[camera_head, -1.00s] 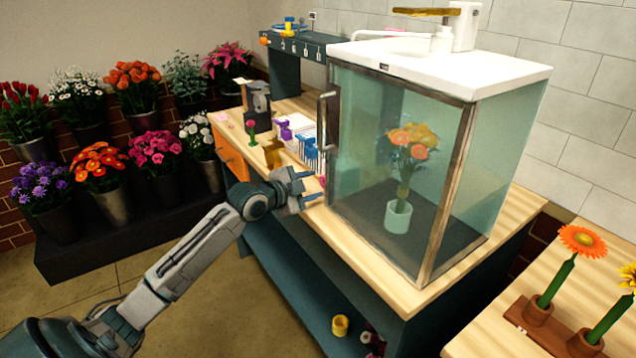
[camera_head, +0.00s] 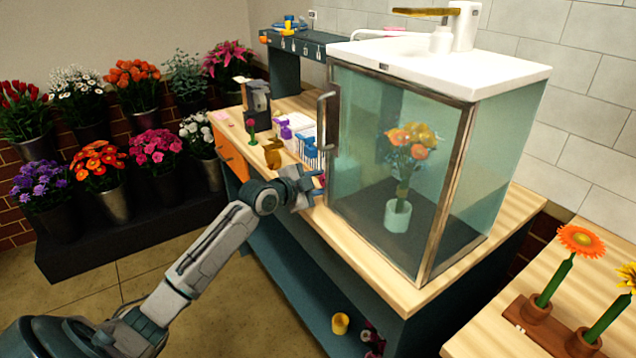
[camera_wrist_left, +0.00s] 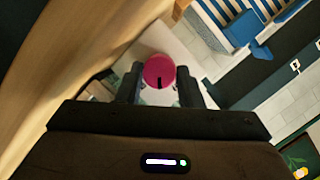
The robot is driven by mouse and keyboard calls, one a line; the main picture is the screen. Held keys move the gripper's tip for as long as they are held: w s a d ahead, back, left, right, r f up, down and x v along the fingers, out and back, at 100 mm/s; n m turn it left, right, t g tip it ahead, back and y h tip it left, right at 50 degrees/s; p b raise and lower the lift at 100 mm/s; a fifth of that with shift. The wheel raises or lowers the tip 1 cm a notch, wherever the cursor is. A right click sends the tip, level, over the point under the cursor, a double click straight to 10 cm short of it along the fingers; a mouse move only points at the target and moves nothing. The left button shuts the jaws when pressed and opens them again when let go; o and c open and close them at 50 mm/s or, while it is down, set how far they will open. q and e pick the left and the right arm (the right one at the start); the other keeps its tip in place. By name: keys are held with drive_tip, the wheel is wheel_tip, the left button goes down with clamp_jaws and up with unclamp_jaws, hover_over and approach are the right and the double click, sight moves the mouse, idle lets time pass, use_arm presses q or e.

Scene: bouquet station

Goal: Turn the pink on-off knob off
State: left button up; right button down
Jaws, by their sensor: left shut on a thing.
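The pink knob (camera_wrist_left: 159,71) shows in the left wrist view as a round disc with a dark mark at its lower edge. It sits on a pale plate (camera_wrist_left: 165,38). My left gripper (camera_wrist_left: 160,88) has one finger on each side of the knob and is shut on it. In the head view my left gripper (camera_head: 316,187) is at the counter's front edge, left of the glass cabinet's lower corner. The knob is mostly hidden there behind the fingers. My right gripper is not in view.
The glass cabinet (camera_head: 455,180) with a vertical handle (camera_head: 323,120) stands just right of my gripper. A brown figure (camera_head: 273,155) and a blue-white rack (camera_head: 310,150) stand behind it on the wooden counter (camera_head: 350,245). Floor space in front is clear.

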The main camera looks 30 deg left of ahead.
use_arm(q)
drive_tip(key=shift+a+n+h, duration=0.1)
drive_tip(key=shift+n+h, duration=0.2)
drive_tip(key=shift+n, duration=0.6)
drive_tip(key=shift+n+g, duration=0.3)
drive_tip(key=shift+n, duration=0.1)
drive_tip(key=shift+n+h, duration=0.4)
drive_tip(key=shift+n, duration=0.1)
drive_tip(key=shift+w+a+n+g+h, duration=0.1)
drive_tip(key=shift+n+g+h, duration=0.25)
drive_tip(key=shift+n, duration=0.45)
drive_tip(key=shift+n+h+b, duration=0.25)
drive_tip(key=shift+n+b, duration=0.05)
drive_tip(key=o, duration=0.7)
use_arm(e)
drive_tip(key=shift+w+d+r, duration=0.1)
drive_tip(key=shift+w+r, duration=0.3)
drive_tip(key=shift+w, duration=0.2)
